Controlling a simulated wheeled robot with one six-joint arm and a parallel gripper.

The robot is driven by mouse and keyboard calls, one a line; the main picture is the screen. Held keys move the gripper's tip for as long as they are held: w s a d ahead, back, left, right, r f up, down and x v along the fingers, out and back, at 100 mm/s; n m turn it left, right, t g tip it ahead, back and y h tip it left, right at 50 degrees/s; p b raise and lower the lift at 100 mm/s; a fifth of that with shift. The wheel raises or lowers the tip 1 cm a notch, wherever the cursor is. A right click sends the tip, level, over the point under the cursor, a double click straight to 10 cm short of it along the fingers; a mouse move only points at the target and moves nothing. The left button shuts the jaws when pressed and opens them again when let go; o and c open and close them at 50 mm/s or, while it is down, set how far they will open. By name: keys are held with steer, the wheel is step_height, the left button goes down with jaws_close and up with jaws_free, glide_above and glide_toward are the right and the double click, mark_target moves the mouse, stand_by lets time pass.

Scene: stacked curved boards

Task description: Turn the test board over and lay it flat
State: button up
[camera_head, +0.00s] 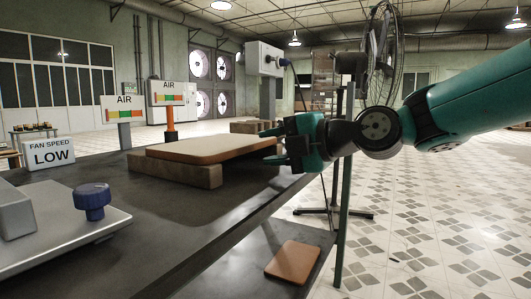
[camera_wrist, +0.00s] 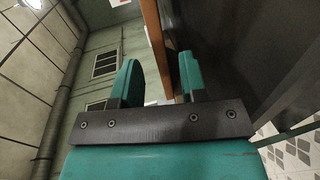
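The test board (camera_head: 205,148) is a tan, round-cornered board with a darker edge. It lies about flat on a wooden support (camera_head: 187,175) on the dark table, its right end reaching past the support toward my gripper. My gripper (camera_head: 273,147) is at that right end, its two teal fingers spread apart, one higher and one lower. In the wrist view, the board's orange-brown edge (camera_wrist: 154,40) shows in the gap between the fingers (camera_wrist: 158,75), nearer the right finger. Whether either finger touches the board cannot be told.
A smaller brown board (camera_head: 293,262) lies on a lower dark surface. A grey tray with a blue knob (camera_head: 92,201) is at the left front. AIR signs (camera_head: 169,93), a fan-speed sign (camera_head: 49,153) and a caged fan (camera_head: 381,55) stand around. The table's middle is clear.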

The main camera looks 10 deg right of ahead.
steer(key=shift+s+d, duration=0.25)
steer(key=shift+d, duration=0.05)
steer(key=o, duration=0.6)
steer(key=shift+c, duration=0.2)
steer(key=p+v, duration=0.2)
steer(key=v, duration=1.5)
steer(key=shift+d, duration=0.2)
steer(key=shift+s+r, duration=0.1)
steer(key=shift+r, duration=0.05)
